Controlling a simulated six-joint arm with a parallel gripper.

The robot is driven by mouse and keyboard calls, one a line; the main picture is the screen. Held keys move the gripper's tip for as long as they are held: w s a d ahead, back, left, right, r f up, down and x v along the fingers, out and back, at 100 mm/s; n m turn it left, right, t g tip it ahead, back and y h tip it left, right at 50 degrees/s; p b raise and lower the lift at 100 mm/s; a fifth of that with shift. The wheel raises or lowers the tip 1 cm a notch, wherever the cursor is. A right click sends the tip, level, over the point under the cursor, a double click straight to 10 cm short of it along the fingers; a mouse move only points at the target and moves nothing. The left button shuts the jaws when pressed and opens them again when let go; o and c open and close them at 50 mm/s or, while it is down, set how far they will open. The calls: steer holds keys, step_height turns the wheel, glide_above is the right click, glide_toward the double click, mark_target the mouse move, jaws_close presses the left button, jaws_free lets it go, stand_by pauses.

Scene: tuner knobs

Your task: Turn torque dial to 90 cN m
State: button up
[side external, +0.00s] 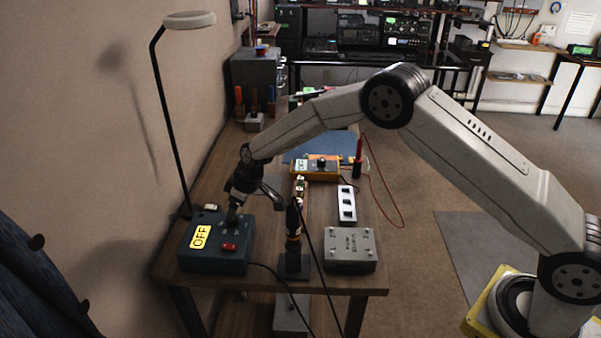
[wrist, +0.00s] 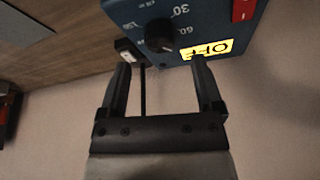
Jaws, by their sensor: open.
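The torque dial is a black round knob (wrist: 160,36) on a blue box (wrist: 205,18). In the wrist view, the numbers 30, 60 and 150 are partly legible around it; its pointer direction is not clear. My gripper (wrist: 161,63) is open, its two fingers apart, with the knob beyond the gap between the fingertips. The box carries a yellow OFF label (side external: 201,237) and a red switch (side external: 229,246).
A lamp (side external: 188,20) on a black pole stands behind the box by the wall. A black stand holding a tool (side external: 294,262) and a grey box (side external: 350,250) stand to its right. A yellow meter (side external: 316,169) and a white strip (side external: 347,203) lie farther back.

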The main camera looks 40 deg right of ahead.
mark_target(219, 242)
steer(key=shift+x, duration=2.1)
jaws_close()
steer(key=shift+m+h, duration=0.3)
steer(key=shift+m, duration=0.4)
steer(key=shift+a+m+t+h, duration=0.1)
steer(key=shift+m+t+h, duration=0.25)
steer(key=shift+m, duration=0.95)
steer(key=shift+m+h, duration=0.75)
steer(key=shift+m, duration=1.25)
